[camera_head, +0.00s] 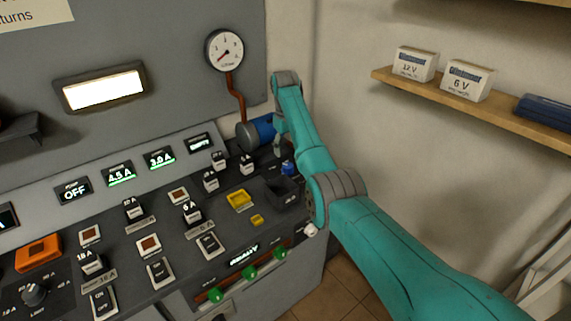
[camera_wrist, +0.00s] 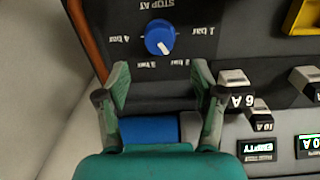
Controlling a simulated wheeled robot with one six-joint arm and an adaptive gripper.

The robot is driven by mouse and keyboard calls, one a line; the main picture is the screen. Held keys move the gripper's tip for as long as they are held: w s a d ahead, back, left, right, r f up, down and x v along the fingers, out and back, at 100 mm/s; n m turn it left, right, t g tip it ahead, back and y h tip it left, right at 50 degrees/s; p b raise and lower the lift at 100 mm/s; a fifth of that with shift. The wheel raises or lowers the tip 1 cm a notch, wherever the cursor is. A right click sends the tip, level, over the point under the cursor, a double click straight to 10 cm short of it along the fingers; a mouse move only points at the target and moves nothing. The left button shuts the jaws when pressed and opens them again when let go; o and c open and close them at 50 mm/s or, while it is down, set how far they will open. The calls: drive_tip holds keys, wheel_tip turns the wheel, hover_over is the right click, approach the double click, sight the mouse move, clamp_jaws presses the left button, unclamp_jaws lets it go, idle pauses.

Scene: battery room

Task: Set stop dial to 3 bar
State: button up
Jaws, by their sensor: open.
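The blue stop dial (camera_wrist: 159,37) is on the dark panel in the wrist view, which shows it upside down under "STOP AT". Labels for 1, 2, 3 and 4 bar surround it. Its white mark points to the picture's lower right, roughly towards the 2 bar label (camera_wrist: 180,62). The 3 bar label (camera_wrist: 133,65) is at the lower left. My gripper (camera_wrist: 160,72) is open and empty, its fingertips apart just below the dial in the picture. Contact with the dial is not visible. In the head view a blue knob (camera_head: 288,168) shows beside my arm; the fingers are mostly hidden.
A blue cylinder with a grey end (camera_head: 262,128) stands close to my gripper, with a red-brown pipe (camera_head: 237,92) up to a round gauge (camera_head: 225,50). Rocker switches (camera_wrist: 235,77) and a yellow part (camera_head: 239,199) are nearby. A wooden shelf (camera_head: 500,100) is at right.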

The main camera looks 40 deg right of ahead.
sight(287, 165)
wheel_tip(287, 165, down, 8)
drive_tip(key=shift+d, duration=0.15)
idle(0.3)
drive_tip(key=c, duration=1.2)
